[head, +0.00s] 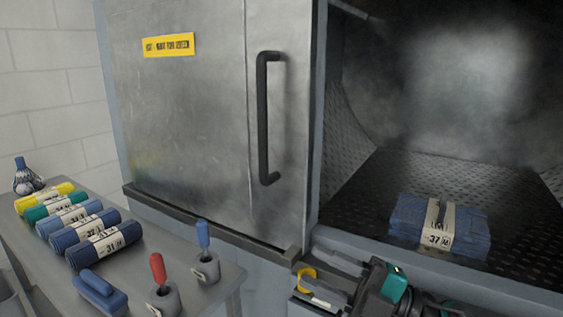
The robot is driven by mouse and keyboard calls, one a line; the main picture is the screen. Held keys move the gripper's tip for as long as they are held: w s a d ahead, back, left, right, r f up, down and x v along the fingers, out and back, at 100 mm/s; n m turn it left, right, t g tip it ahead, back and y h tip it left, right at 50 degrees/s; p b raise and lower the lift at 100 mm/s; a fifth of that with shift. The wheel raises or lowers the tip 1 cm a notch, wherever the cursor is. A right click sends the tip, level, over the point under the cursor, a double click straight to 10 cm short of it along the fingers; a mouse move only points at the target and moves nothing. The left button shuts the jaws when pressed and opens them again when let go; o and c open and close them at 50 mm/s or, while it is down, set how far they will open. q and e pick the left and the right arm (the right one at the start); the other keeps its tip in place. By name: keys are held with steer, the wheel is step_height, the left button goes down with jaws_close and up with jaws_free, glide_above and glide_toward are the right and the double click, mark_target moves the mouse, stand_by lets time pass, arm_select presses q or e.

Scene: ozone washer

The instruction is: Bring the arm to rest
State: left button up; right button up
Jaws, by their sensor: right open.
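My right gripper (318,289) is at the bottom centre of the head view, in front of the lower edge of the washer opening. Its jaws are open, and I see nothing held between them. My right arm (395,290) comes in from the bottom right. A folded blue bundle (408,213) with a white band marked 37 lies on the perforated floor inside the washer (365,195), behind and apart from the gripper. My left gripper is not in view.
The grey sliding door (200,120) with a black handle (263,120) stands left of the opening. A side table (150,258) at the lower left holds several labelled rolls (103,244), a blue-handled brush (100,290) and two tools in grey cups (207,268).

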steer(key=s+d+f+m+t+h, duration=0.1)
steer(key=d+f+m+t+h, duration=0.35)
steer(key=f+m+h, duration=0.45)
steer(key=s+d+f+m+t+h, duration=0.1)
steer(key=d+f+m+t+h, duration=0.35)
steer(key=f+m, duration=0.5)
steer(key=s+d+f+m+g+h, duration=0.2)
steer(key=s+f+m+g+h, duration=0.2)
steer(key=s+f, duration=0.7)
step_height(320, 180, down, 2)
steer(key=shift+s+d+m+g, duration=0.15)
steer(key=shift+s+m+g, duration=0.15)
steer(key=shift+m+g, duration=0.8)
